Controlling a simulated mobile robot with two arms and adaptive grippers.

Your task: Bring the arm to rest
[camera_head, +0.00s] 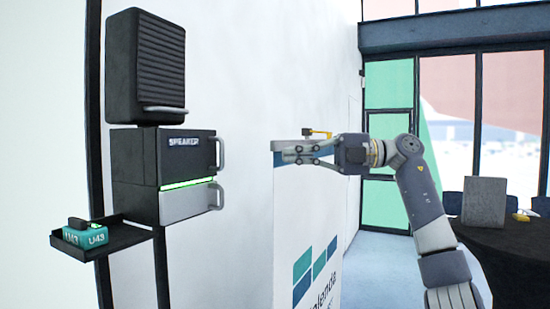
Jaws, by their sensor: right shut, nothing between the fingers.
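My right arm (419,190) comes up from the lower right and bends left at the elbow. Its gripper (285,153) is shut and empty, pointing left. It is in front of the top of a white stand (307,215) with a blue and green logo. I cannot tell whether it touches the stand. A small yellow item (318,133) shows just above the gripper. My left gripper is not in view.
A black speaker unit (165,170) with handles and a green light strip stands at the left. Its small tray (125,240) holds teal blocks marked U43 (92,238). A dark round table (510,250) with a grey box (484,201) is at the right.

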